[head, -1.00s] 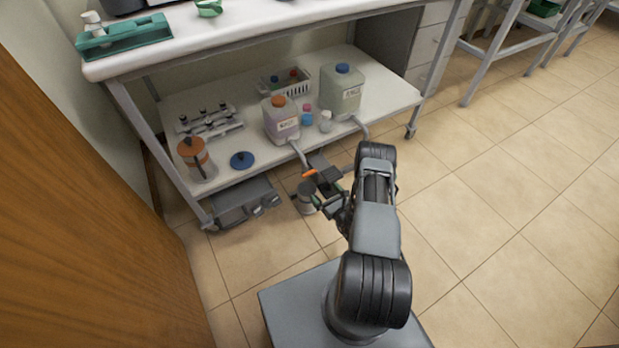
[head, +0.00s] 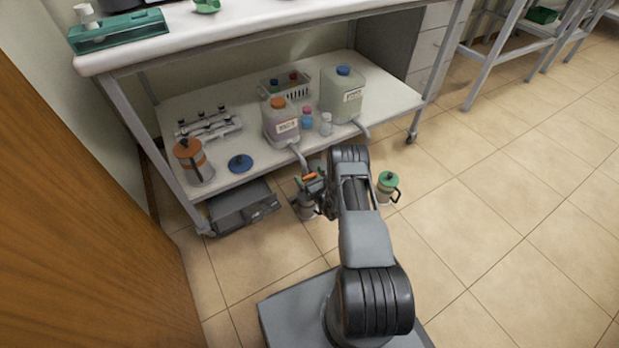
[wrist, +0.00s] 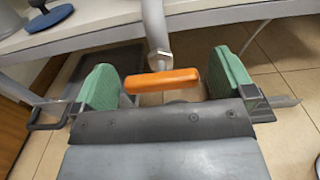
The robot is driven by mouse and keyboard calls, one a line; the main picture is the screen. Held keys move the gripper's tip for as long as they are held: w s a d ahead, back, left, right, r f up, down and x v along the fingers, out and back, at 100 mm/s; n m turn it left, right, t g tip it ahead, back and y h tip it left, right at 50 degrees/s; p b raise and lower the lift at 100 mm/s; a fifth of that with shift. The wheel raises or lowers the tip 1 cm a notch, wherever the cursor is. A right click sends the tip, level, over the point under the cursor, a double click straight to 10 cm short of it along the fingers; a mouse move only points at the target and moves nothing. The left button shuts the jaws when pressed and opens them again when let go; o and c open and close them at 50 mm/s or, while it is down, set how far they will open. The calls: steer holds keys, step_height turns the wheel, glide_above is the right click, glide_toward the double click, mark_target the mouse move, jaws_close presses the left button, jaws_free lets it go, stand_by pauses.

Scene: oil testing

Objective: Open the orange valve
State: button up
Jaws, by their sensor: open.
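The orange valve handle (wrist: 162,80) lies crosswise at the lower end of a grey pipe (wrist: 155,25) in the wrist view. My gripper (wrist: 168,82) is open, with one green finger pad to the left of the handle and one to the right, and gaps show on both sides. In the head view the orange valve (head: 309,176) shows at my gripper (head: 313,182), below the container with the orange cap (head: 281,122). A metal vessel (head: 305,207) is under the valve, partly hidden by my gripper.
A second container with a blue cap (head: 343,95) stands on the lower shelf (head: 220,100) with its own pipe. A green-lidded pitcher (head: 387,187) stands on the floor to the right of my arm. A wooden door (head: 80,210) is at the left. The right floor is clear.

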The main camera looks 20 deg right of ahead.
steer(key=shift+w, duration=0.2)
steer(key=shift+c, duration=0.4)
steer(key=c, duration=0.8)
steer(key=shift+c, duration=0.2)
